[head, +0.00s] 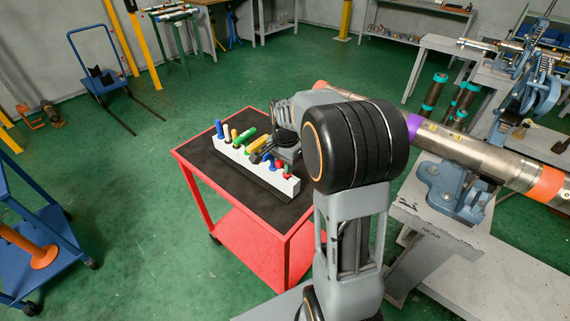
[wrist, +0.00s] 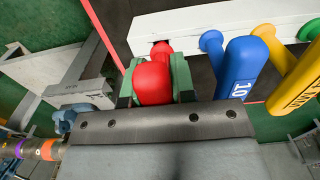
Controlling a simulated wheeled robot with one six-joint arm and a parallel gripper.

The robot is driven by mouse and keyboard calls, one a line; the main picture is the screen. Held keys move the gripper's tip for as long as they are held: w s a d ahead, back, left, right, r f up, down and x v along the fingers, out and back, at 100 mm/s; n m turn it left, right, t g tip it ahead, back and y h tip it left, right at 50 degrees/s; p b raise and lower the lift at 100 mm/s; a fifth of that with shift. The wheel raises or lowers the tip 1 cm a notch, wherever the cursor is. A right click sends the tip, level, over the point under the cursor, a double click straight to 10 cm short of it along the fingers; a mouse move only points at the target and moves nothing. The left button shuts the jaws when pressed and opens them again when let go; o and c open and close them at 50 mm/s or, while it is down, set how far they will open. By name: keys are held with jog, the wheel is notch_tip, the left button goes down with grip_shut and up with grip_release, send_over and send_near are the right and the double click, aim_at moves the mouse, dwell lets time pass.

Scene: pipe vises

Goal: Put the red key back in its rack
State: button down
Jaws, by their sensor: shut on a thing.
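The red key (wrist: 153,84) is between the green-padded fingers of my gripper (wrist: 160,75), which are shut on it. Its narrower red part reaches to a dark opening at the end of the white rack (wrist: 190,20); how deep it sits I cannot tell. In the head view the white rack (head: 287,185) stands on the black-topped red cart, and a bit of the red key (head: 287,177) shows at its right end. My gripper (head: 287,158) is over that end, partly hidden by my arm.
Other keys stand in the rack beside the red one: a blue key (wrist: 238,68) and a yellow key (wrist: 300,85) are closest. The red cart (head: 265,252) has bare black top in front of the rack. A bench with a pipe vise (head: 450,190) stands to the right.

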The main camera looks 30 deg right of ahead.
jog(key=shift+f+b, duration=0.35)
jog(key=shift+f, duration=0.4)
dwell(0.8)
jog(key=c, duration=0.9)
grip_release()
jog(key=shift+o, duration=0.2)
notch_tip(320, 180, up, 14)
jog(key=shift+w+f+p, duration=0.1)
jog(key=shift+p, duration=0.35)
